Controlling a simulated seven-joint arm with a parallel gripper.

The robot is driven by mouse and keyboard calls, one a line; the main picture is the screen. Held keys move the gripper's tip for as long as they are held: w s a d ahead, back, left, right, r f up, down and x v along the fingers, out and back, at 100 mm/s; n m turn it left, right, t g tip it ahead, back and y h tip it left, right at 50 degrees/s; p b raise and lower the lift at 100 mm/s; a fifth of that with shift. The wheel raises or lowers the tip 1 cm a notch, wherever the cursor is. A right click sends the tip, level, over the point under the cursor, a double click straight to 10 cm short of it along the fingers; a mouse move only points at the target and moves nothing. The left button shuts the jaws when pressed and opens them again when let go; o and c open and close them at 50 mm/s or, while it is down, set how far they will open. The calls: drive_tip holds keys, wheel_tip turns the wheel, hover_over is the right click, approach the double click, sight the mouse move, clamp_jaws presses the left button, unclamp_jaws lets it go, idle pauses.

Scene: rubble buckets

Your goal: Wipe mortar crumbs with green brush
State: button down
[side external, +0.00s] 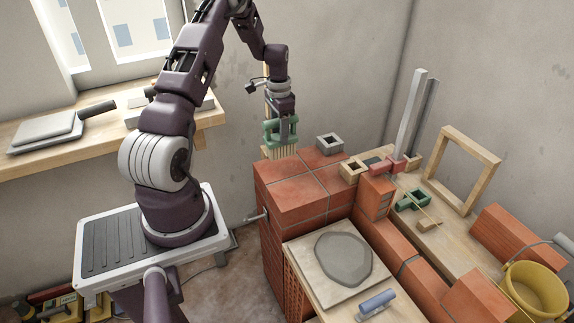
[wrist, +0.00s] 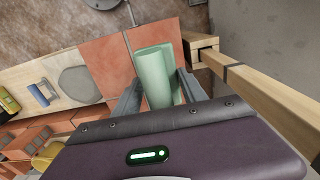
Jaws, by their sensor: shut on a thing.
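The green brush (side external: 270,134) has a green body and pale bristles that point down. My gripper (side external: 281,123) is shut on it and holds it over the far left part of the red brick block top (side external: 290,190). The bristle tips are at or just above the brick; I cannot tell if they touch. In the wrist view the green brush body (wrist: 158,75) lies between the two fingers of my gripper (wrist: 160,85). I cannot make out any mortar crumbs on the bricks.
A board with grey mortar (side external: 295,255) and a blue-handled tool (side external: 376,303) lie in front. A yellow bucket (side external: 535,290) is at right. A wooden frame (side external: 465,170) stands behind.

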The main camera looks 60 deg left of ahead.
drive_tip(key=w+d+r, duration=0.1)
drive_tip(key=w+r, duration=0.1)
drive_tip(key=w, duration=0.7)
drive_tip(key=shift+d+r, duration=0.25)
drive_tip(key=shift+r, duration=0.15)
wheel_tip(320, 180, down, 7)
drive_tip(key=s, duration=0.7)
drive_tip(key=shift+f, duration=0.5)
